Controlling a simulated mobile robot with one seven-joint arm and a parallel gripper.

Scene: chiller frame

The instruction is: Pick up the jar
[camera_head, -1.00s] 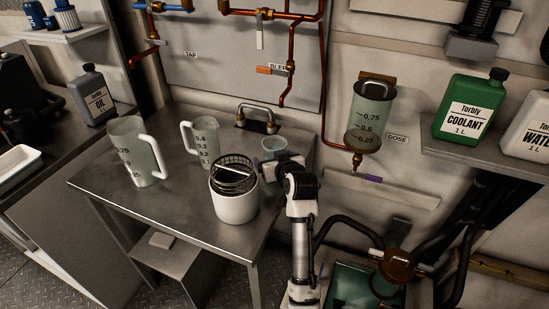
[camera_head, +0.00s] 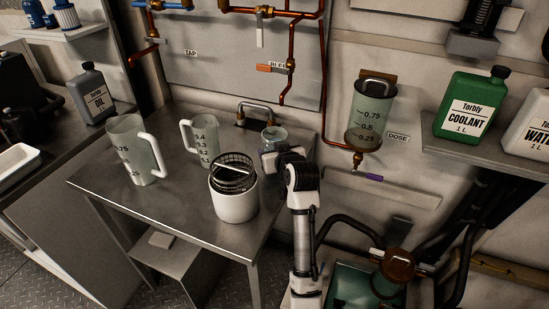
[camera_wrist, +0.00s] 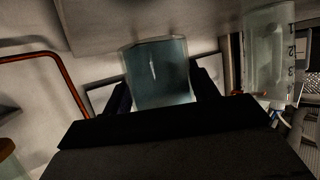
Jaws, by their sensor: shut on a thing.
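The jar (camera_head: 274,135) is a small clear vessel with a bluish tint, at the back right of the steel table. In the wrist view the jar (camera_wrist: 157,72) sits between the two dark fingers of my gripper (camera_wrist: 160,95), which is shut on it. In the head view my gripper (camera_head: 270,150) reaches the jar from the front right and hides its lower part. I cannot tell clearly whether the jar's base is clear of the table.
A white pot with a wire basket (camera_head: 234,195) stands close to the left of my arm. Two measuring jugs, a large one (camera_head: 137,155) and a smaller one (camera_head: 203,145), stand further left on the steel table (camera_head: 170,210). A bent metal pipe (camera_head: 257,112) is behind the jar. The front left table top is clear.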

